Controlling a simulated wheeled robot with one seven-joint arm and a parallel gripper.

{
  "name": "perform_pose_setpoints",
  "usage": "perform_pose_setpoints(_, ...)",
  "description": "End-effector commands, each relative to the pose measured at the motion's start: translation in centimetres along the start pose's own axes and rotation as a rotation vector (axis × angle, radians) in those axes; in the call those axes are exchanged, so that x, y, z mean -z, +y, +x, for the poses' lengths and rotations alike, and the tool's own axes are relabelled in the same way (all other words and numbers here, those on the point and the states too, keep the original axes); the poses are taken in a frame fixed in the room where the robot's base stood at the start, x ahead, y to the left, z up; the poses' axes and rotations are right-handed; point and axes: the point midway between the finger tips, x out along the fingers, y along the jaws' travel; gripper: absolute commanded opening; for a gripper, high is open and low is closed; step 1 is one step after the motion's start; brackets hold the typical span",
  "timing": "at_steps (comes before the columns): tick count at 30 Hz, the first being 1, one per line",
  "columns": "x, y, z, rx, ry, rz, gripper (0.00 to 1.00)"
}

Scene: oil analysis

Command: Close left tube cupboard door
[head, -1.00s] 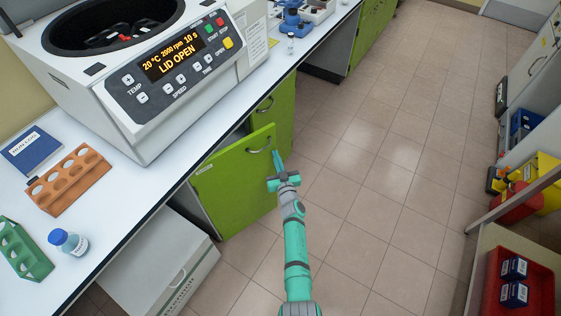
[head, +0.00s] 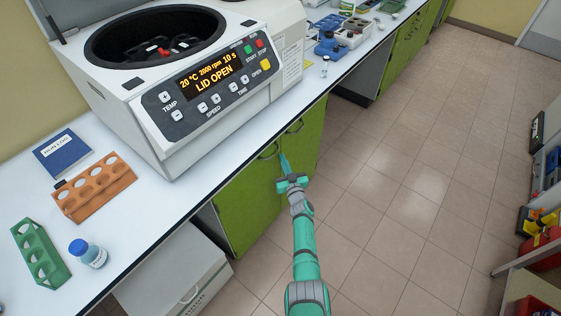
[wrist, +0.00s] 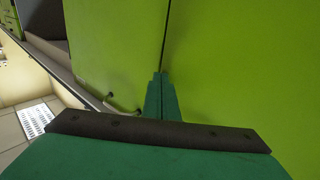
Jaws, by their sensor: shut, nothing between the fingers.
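The left cupboard door (head: 245,205) is a green panel under the worktop, below the centrifuge. It looks flush, or nearly so, with the neighbouring right door (head: 308,138). Its dark curved handle (head: 268,152) is near its top right corner. My gripper (head: 285,163) is shut and empty, with its fingertips at the doors near the seam and handles. In the wrist view, the closed fingers (wrist: 160,92) point along green panels with a thin dark gap between them. I cannot tell whether the tips touch the door.
The white worktop (head: 150,215) above holds the centrifuge (head: 185,75) with its lid open, an orange rack (head: 95,187), a green rack (head: 40,255) and a blue-capped bottle (head: 88,253). A white drawer unit (head: 175,275) is left of the door.

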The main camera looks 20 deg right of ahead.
Motion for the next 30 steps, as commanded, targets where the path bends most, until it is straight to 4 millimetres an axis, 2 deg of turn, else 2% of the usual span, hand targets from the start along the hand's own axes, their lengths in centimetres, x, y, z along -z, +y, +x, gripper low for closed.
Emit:
perform_pose_setpoints(1, 0.3, -0.5, 0.5, 0.007, -0.002, -0.008, 0.0)
perform_pose_setpoints(9, 0.6, -0.8, 0.8, 0.013, -0.001, -0.012, 0.0)
perform_pose_setpoints(17, 0.6, -0.6, 0.4, 0.015, 0.0, -0.012, 0.0)
perform_pose_setpoints(20, 0.5, -0.3, -0.3, 0.017, 0.0, -0.01, 0.0)
perform_pose_setpoints(30, 0.2, 3.2, -4.4, 0.007, 0.0, -0.001, 0.0)
